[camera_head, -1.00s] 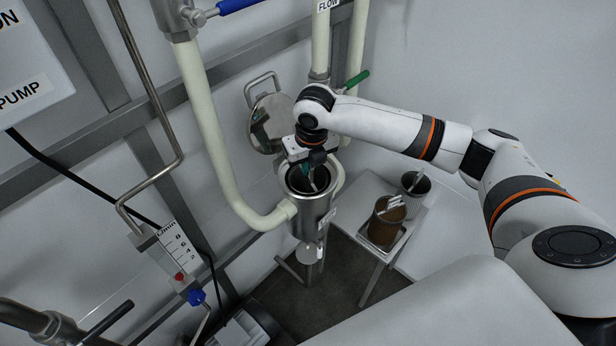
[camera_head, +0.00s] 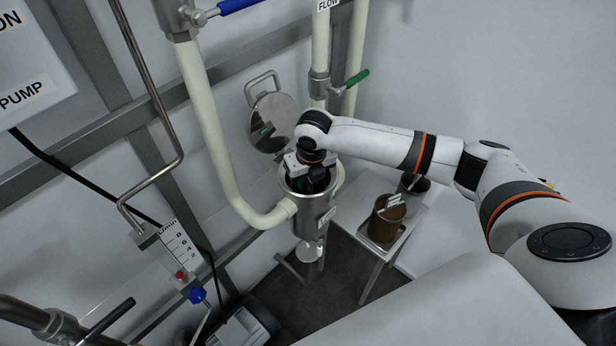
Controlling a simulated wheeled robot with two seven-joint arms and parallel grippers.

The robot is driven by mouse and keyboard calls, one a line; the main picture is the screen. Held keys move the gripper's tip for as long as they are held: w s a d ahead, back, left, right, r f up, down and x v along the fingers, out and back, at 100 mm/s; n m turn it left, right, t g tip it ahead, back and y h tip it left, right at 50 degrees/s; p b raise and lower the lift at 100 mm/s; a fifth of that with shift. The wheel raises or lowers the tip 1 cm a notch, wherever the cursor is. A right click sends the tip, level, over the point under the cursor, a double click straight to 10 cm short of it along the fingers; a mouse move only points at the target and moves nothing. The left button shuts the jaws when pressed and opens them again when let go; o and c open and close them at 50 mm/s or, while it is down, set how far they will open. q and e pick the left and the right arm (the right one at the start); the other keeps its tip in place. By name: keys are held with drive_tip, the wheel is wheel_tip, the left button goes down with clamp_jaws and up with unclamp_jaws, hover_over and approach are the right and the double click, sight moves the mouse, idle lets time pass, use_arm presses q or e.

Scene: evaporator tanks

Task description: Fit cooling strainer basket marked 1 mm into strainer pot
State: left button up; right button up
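The strainer pot (camera_head: 315,212) is a steel cylinder with an open top, in the middle of the camera_head view. Its round lid (camera_head: 272,122) stands swung open behind it. My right gripper (camera_head: 312,182) points down into the mouth of the pot. Its fingers are mostly hidden by the wrist and the rim, and I cannot tell whether they are open or shut. No basket shows clearly inside the pot. A brown basket (camera_head: 386,222) with a pale tag and a dark grey basket (camera_head: 414,185) stand to the right. Their markings are too small to read. My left gripper is not in view.
The two baskets stand on a small white table (camera_head: 365,242) right of the pot. Cream pipes (camera_head: 213,140) run beside the pot. A green-handled valve (camera_head: 356,78) is behind it and a flow meter (camera_head: 176,250) is at left.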

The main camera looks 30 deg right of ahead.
wheel_tip(320, 180, up, 12)
drive_tip(key=s, duration=0.1)
drive_tip(key=shift+s+b, duration=0.3)
drive_tip(key=shift+s, duration=0.1)
idle(0.6)
